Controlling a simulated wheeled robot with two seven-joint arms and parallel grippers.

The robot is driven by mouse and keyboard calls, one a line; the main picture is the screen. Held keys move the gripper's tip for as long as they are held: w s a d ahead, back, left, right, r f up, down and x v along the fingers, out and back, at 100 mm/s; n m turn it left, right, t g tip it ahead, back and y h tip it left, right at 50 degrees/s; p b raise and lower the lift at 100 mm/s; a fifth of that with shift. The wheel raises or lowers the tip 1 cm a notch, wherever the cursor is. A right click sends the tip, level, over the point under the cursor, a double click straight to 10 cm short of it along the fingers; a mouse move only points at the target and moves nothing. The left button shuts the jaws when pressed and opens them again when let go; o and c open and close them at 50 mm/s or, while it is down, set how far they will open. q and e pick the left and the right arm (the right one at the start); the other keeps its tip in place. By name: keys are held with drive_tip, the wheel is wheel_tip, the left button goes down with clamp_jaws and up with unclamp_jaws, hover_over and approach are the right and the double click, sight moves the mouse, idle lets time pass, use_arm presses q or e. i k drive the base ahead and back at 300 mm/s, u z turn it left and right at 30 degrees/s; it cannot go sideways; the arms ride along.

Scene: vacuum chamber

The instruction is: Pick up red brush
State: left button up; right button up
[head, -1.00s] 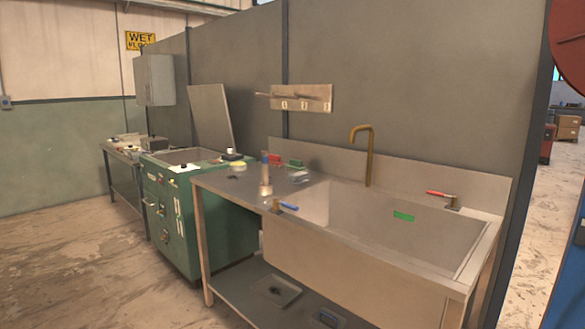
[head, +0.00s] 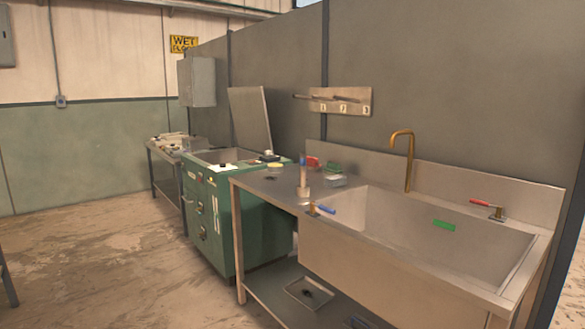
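A small red block-shaped item (head: 312,162), which looks like the red brush, lies at the back of the metal sink counter (head: 262,188), near the wall side. A green item (head: 333,168) of similar size lies just right of it. An upright bottle-like item (head: 303,180) stands in front of them and slightly left. Bristles are too small to make out. Neither of my grippers shows in the head view.
The sink basin (head: 410,240) with a brass faucet (head: 403,158) fills the right. A green cabinet (head: 215,215) stands left of the counter. The floor (head: 110,260) in front is open.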

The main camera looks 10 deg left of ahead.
sight(312, 163)
drive_tip(key=u, duration=1.4)
drive_tip(key=i, duration=6.05)
drive_tip(key=z, duration=4.15)
